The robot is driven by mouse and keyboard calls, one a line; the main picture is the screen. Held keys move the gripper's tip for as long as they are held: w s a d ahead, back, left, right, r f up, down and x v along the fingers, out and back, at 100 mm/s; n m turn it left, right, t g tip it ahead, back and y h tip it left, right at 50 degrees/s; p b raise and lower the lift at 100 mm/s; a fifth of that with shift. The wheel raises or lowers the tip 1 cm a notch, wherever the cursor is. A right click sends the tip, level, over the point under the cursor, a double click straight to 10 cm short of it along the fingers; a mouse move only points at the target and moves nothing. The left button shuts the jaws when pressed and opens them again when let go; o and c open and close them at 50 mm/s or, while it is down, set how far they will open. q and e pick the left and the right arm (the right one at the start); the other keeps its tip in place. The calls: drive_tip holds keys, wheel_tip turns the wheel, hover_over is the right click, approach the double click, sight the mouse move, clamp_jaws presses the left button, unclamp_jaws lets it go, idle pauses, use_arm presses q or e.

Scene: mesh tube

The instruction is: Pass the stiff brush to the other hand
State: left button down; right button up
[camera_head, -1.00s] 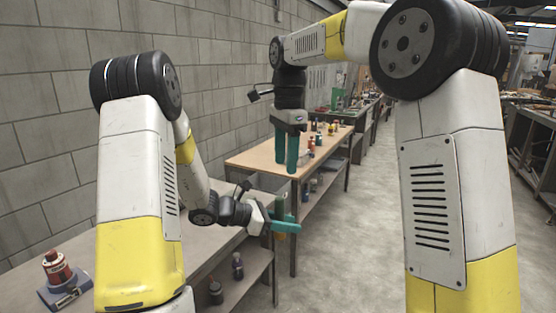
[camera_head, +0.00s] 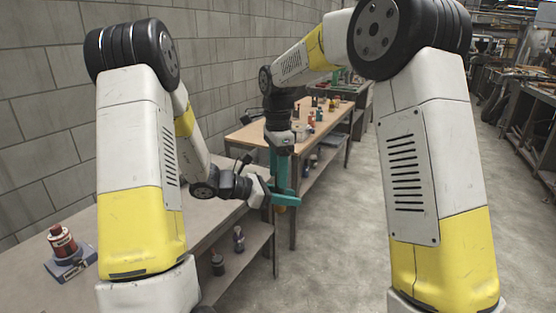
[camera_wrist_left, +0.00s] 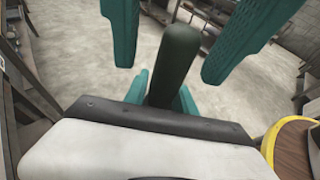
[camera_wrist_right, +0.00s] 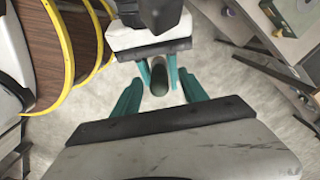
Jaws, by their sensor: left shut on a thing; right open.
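The stiff brush shows as a thick dark green handle (camera_wrist_left: 176,62) in the left wrist view. My left gripper (camera_head: 287,198) is shut on it, and the handle stands out past the fingers. My right gripper (camera_head: 280,176) points down from above. Its teal fingers are open on either side of the handle, apart from it in the left wrist view. In the right wrist view the handle's rounded end (camera_wrist_right: 159,78) lies between the open fingers. A small orange-tan part shows under my left fingers in the head view; the brush's bristles cannot be made out.
A grey workbench (camera_head: 105,225) on the left holds a red bottle (camera_head: 62,242) on a blue-grey box (camera_head: 70,263). Bottles stand on its lower shelf. A wooden bench (camera_head: 246,133) with several small items stands behind the grippers. Open floor (camera_head: 345,240) lies to the right.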

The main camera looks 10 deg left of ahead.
drive_tip(key=shift+f, duration=0.3)
clamp_jaws()
use_arm(q)
drive_tip(key=c, duration=0.9)
unclamp_jaws()
drive_tip(key=shift+c, duration=0.2)
